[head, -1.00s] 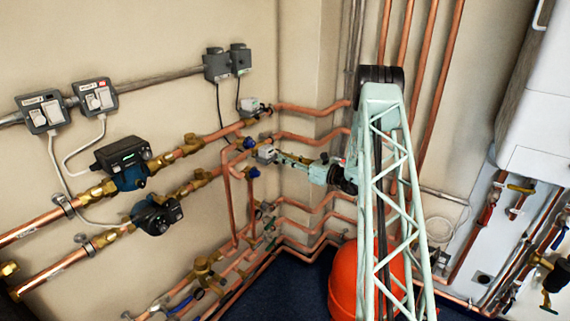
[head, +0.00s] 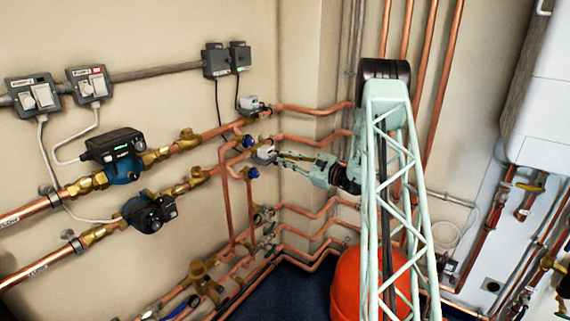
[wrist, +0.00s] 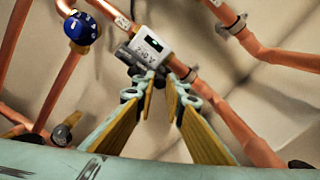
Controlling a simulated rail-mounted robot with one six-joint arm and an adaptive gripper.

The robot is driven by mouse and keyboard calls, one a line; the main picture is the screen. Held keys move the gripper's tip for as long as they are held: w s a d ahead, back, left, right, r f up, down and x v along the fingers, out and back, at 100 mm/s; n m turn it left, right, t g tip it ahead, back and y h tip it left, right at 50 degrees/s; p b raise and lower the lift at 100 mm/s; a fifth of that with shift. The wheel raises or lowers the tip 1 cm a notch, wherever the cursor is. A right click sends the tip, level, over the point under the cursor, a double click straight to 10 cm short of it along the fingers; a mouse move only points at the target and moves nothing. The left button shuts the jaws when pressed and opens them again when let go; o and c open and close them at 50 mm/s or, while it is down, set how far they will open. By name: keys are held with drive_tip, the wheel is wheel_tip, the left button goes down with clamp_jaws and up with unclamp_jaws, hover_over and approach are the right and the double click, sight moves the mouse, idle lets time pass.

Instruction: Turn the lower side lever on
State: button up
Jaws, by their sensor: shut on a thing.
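The lower valve actuator is a small white box (head: 265,152) on the lower of two copper pipes in the head view. In the wrist view the white box (wrist: 152,46) shows a dark window with a green mark. My gripper (head: 279,158) reaches it from the right in the head view. In the wrist view my gripper (wrist: 160,80) has its fingertips at the near edge of the box. They are shut on the small side lever, which is mostly hidden between the tips. The lever's exact angle cannot be told.
A similar white actuator (head: 250,103) sits on the pipe above. A blue knob (wrist: 82,28) is left of the box in the wrist view. Copper pipes run close around my gripper. A red tank (head: 358,280) stands below my arm.

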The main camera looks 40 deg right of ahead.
drive_tip(key=shift+n, duration=0.3)
drive_tip(key=o, duration=0.8)
drive_tip(key=shift+o, duration=0.2)
drive_tip(key=v, duration=0.8)
idle(0.9)
